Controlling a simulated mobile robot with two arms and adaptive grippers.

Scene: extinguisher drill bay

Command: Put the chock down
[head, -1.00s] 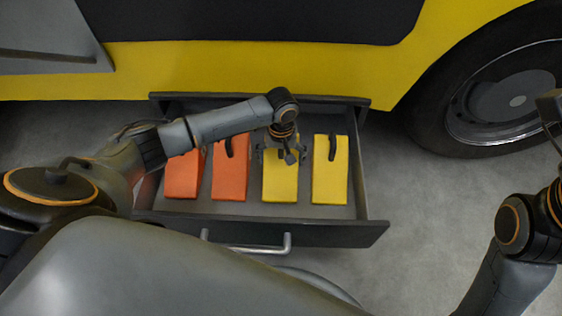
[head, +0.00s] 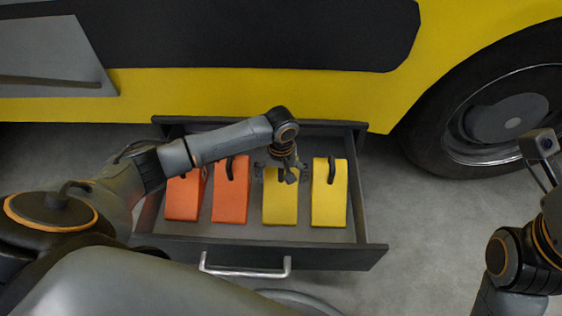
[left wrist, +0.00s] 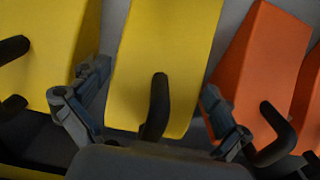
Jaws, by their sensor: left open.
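Several wedge-shaped chocks with black handles lie in an open grey drawer (head: 376,250). The left yellow chock (head: 281,208) is under my left gripper (head: 282,173), which is open. In the left wrist view this yellow chock (left wrist: 165,60) lies between the spread fingers, its black handle between them. I see no finger pressed on it. The right yellow chock (head: 330,197) lies beside it. Two orange chocks, one in the middle left (head: 230,203) and one at the far left (head: 182,203), lie in the same row. My left arm partly covers the far left one. My right gripper is out of view.
The drawer stands out below a yellow vehicle side (head: 270,95), with a metal handle (head: 245,272) on its front. A large black tyre (head: 430,130) is at the right. The grey floor (head: 420,230) right of the drawer is clear.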

